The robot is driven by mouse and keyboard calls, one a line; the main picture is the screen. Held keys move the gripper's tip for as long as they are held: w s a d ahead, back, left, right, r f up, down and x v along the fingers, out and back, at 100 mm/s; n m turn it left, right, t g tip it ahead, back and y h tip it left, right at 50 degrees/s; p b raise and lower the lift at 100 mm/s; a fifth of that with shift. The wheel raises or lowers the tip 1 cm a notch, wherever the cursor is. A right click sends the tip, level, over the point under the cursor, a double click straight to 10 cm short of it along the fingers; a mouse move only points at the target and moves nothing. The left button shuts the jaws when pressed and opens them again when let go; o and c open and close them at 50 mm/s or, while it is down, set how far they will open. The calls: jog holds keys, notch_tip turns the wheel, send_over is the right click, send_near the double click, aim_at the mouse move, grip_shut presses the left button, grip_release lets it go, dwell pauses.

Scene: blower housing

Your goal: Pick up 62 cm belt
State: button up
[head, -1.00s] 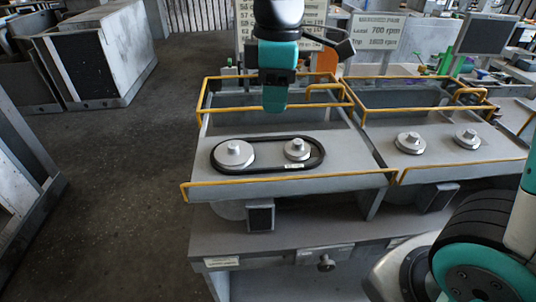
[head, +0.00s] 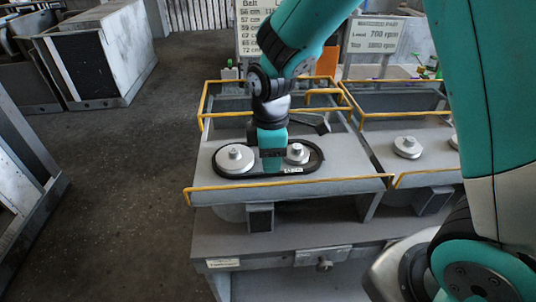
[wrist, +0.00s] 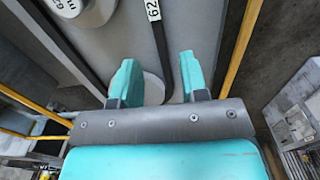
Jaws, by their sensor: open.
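The belt (head: 318,162) is a black loop around a left pulley (head: 234,160) and a right pulley (head: 297,154) on the left grey bench top. Its white label (head: 292,170) is on the near run; the wrist view shows the label (wrist: 153,9) reading 62. My gripper (head: 272,165) points down between the two pulleys, covering part of the belt. In the wrist view my gripper (wrist: 157,63) is open, and a black run of the belt (wrist: 162,45) leads in between its fingers. Whether either finger touches the belt, I cannot tell.
Yellow rails (head: 300,184) edge the bench. A second bench on the right carries more pulleys (head: 407,147). Signs (head: 375,33) stand behind. A dark cabinet (head: 92,65) stands back left, with clear floor (head: 110,200) between it and the bench.

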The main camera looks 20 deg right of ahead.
aim_at(271, 175)
notch_tip(271, 175, down, 3)
jog(key=shift+s+f, duration=0.1)
jog(key=shift+f, duration=0.1)
jog(key=shift+c, duration=0.4)
grip_shut()
jog(key=shift+r, duration=0.1)
notch_tip(271, 175, up, 25)
jog(key=p, duration=0.3)
